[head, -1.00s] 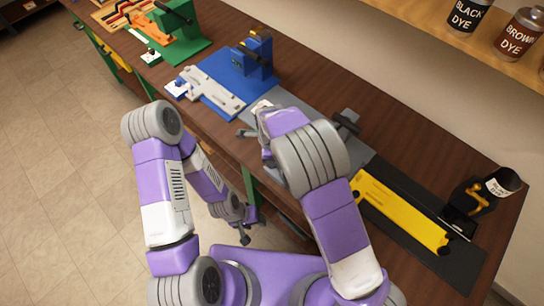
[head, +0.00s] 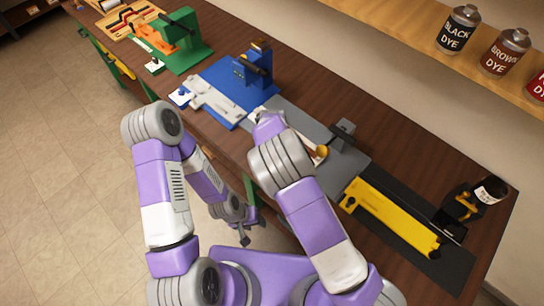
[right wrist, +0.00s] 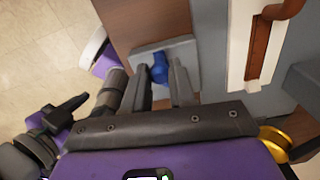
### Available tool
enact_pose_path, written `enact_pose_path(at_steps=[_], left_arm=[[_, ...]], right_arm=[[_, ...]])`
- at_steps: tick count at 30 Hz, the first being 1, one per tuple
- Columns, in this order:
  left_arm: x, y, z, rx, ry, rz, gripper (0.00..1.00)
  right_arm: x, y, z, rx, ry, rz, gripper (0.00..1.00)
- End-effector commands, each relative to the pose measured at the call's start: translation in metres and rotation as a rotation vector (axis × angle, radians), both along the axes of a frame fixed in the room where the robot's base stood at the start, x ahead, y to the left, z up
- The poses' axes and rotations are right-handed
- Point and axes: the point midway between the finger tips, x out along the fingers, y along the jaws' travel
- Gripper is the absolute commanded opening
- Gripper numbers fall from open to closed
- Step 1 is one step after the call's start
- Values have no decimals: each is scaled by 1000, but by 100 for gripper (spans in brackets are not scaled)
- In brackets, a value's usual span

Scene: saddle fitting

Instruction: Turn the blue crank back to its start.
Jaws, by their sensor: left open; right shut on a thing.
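The blue crank (right wrist: 159,72) shows in the right wrist view as a rounded blue handle on a pale grey plate (right wrist: 183,50). My right gripper (right wrist: 161,80) has its two fingers on either side of the handle and is shut on it. In the head view my right wrist hides the crank and the fingertips. My left gripper (head: 243,232) hangs open and empty in front of the bench edge, well away from the crank.
A grey fixture (head: 343,134) with a gold knob (head: 321,151) stands right of my right wrist. A blue station (head: 252,72) is to the left, a green one (head: 187,50) beyond. Dye cans (head: 458,30) stand on a shelf.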

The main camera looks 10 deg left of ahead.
Motion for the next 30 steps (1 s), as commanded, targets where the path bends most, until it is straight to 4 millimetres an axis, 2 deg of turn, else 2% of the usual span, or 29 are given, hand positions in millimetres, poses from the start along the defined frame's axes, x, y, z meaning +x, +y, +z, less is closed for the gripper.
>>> enact_pose_path(at_steps=[7,22,23,27,30], left_arm=[[0,0,4,0,0,0,48],[0,0,4,0,0,0,48],[0,0,4,0,0,0,48],[0,0,4,0,0,0,48],[0,0,4,0,0,0,48]], right_arm=[[4,-3,1,-1,-4,-74,0],[5,-3,1,-1,-3,-91,0],[5,-3,1,-1,-3,-91,28],[4,-3,0,0,-2,-90,49],[4,-3,0,-1,-2,-90,51]])
